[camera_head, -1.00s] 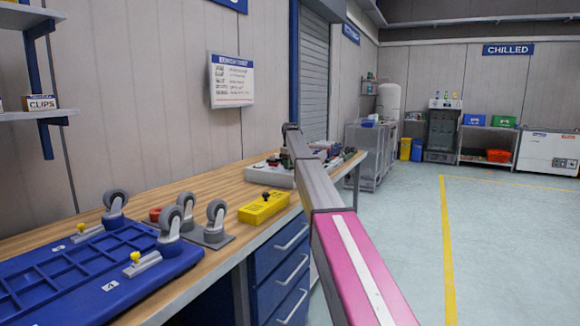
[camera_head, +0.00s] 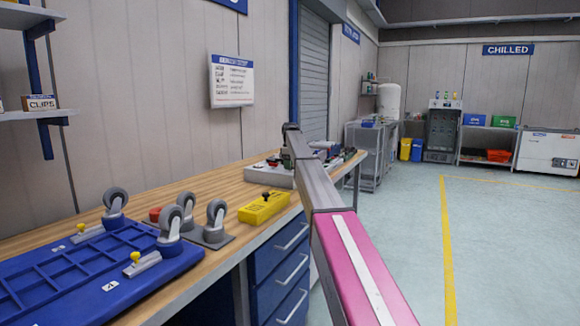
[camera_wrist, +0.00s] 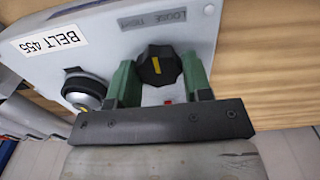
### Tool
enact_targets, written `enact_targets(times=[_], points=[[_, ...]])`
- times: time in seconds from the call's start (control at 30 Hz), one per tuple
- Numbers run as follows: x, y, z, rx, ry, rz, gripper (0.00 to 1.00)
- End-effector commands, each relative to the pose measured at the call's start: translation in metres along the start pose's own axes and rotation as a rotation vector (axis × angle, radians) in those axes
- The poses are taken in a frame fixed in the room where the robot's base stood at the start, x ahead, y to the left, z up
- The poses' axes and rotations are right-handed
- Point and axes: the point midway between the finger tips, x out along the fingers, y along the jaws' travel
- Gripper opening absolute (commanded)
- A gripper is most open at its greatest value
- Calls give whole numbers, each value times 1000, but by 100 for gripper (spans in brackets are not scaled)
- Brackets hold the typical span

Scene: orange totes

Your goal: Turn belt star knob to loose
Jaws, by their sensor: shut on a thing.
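The black star knob (camera_wrist: 160,68) with a yellow mark sits on a light panel (camera_wrist: 50,75) in the wrist view. The yellow mark points roughly up in the picture, tilted slightly left, toward the small LOOSE and TIGHT lettering (camera_wrist: 160,19). My gripper (camera_wrist: 159,78) has its green fingers on both sides of the knob and is shut on it. In the head view my arm hides the knob; the pale panel unit (camera_head: 262,177) shows at the bench's far end.
A round silver and black button (camera_wrist: 85,90) lies just left of the left finger. A BELT 455 label (camera_wrist: 52,34) is on the panel. The wooden bench (camera_head: 200,190) also holds a yellow box (camera_head: 262,208), casters (camera_head: 216,222) and a blue tray (camera_head: 75,275).

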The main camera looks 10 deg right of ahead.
Motion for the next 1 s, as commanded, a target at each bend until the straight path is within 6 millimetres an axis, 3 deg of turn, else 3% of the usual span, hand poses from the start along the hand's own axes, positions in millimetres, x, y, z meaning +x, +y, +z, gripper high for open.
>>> enact_targets(times=[0.03, 0.07, 0.1, 0.13, 0.57, 0.77, 1.0], points=[[-1, 0, 0, -2, 1, 1, 22], [-1, 0, 0, -2, 1, 1, 55], [-1, 0, 0, -1, 1, 1, 68], [-1, 0, 0, -1, 1, 1, 71], [-7, 0, 0, 0, 1, 1, 71], [-32, 1, 0, 0, 1, 2, 71], [-76, 1, -1, 0, 1, 2, 71]])
